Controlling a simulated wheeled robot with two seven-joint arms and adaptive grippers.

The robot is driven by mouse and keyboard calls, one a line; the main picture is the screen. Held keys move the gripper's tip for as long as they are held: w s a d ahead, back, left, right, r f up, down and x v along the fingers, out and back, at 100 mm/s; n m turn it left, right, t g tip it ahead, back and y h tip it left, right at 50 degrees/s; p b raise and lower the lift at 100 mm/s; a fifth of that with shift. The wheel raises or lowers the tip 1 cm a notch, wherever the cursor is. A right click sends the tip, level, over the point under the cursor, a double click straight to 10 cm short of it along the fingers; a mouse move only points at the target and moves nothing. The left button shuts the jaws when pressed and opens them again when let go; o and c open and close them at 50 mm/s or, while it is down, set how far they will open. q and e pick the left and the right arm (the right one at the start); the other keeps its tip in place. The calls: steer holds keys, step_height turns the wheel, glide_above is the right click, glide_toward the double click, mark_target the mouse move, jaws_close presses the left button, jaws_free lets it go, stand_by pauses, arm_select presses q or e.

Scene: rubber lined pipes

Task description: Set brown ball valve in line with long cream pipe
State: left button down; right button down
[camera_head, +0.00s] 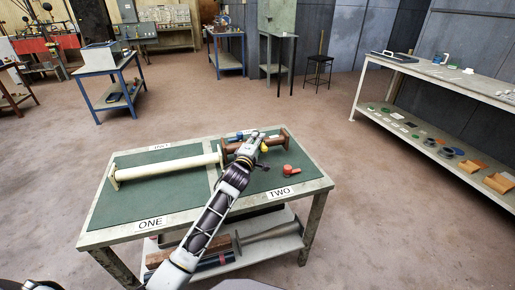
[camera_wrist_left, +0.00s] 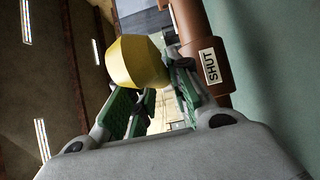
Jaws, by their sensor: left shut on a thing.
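The long cream pipe (camera_head: 168,167) lies across the left part of the green-topped table, with a flange at its end. The brown ball valve (camera_head: 276,139) lies off the pipe's right end, pointing roughly the same way. My arm partly covers it, and I cannot tell whether the two ends touch. In the left wrist view its brown body (camera_wrist_left: 193,25) bears a "SHUT" label. My left gripper (camera_head: 257,146) is at the valve, shut on a yellow knob (camera_wrist_left: 137,62) beside the brown body. The knob sits between the green-padded fingers. My right gripper is out of view.
A red part (camera_head: 290,171) lies on the green mat right of my left arm. The table (camera_head: 135,235) has signs "ONE" and "TWO" and a lower shelf holding pipe pieces. A long bench (camera_head: 440,75) with small parts stands at the right. Floor around the table is clear.

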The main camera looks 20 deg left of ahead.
arm_select(q)
steer(key=shift+f, duration=0.95)
steer(key=shift+f+b, duration=0.35)
steer(key=shift+f, duration=0.15)
steer(key=c, duration=1.3)
jaws_free()
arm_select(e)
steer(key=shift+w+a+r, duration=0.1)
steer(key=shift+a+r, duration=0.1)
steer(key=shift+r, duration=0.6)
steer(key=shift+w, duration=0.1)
